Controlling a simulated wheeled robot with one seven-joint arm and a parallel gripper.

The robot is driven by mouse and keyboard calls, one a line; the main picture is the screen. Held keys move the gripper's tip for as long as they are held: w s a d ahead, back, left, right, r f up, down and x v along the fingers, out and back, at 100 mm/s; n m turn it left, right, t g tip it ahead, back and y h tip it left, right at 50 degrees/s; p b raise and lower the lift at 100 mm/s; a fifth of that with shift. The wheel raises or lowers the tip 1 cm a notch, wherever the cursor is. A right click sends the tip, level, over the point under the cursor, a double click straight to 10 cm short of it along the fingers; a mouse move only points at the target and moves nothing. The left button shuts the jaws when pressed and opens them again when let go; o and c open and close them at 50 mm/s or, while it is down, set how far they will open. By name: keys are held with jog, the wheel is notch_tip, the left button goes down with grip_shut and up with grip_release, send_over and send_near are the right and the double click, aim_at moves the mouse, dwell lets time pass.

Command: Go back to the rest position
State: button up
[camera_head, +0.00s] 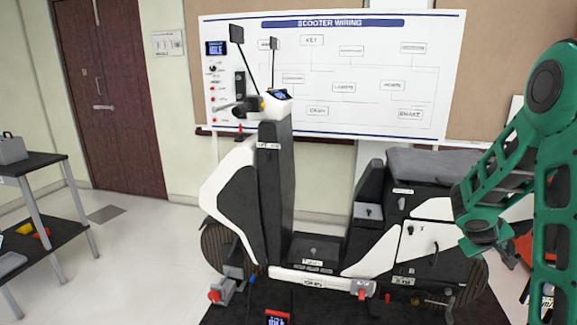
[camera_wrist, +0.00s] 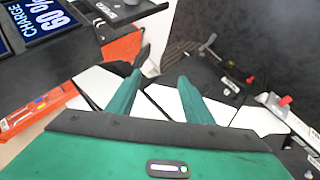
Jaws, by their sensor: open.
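A black and white scooter (camera_head: 235,198) stands upright on a dark mat in the middle. In the wrist view, white and black surfaces lie beyond the fingers; I cannot tell how far off they are.
A dark two-tier table (camera_head: 38,165) stands at the left. A "SCOOTER WIRING" board (camera_head: 335,75) hangs behind the scooter. In the wrist view a screen reading "CHARGE 60%" (camera_wrist: 45,18) and a red-orange object (camera_wrist: 40,108) are at the left. Floor between table and scooter is clear.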

jog(key=s+a+r+m+g+y, duration=0.1)
jog(key=s+a+r+m+y, duration=0.1)
jog(key=s+a, duration=0.5)
jog(key=s+a+r+m+g+y, duration=0.2)
jog(key=s+a, duration=0.6)
jog(key=s, duration=0.8)
jog(key=s+a+r+m+g+y, duration=0.2)
jog(key=s+a+r+y, duration=0.2)
jog(key=s+a, duration=0.3)
jog(key=s, duration=0.4)
jog(key=shift+s+a+r+y, duration=0.15)
jog(key=shift+s+a+y, duration=0.1)
jog(key=shift+y, duration=0.15)
jog(key=shift+w, duration=0.1)
jog(key=shift+w+d+f, duration=0.1)
jog(key=shift+w+f, duration=0.15)
jog(key=shift+w, duration=0.35)
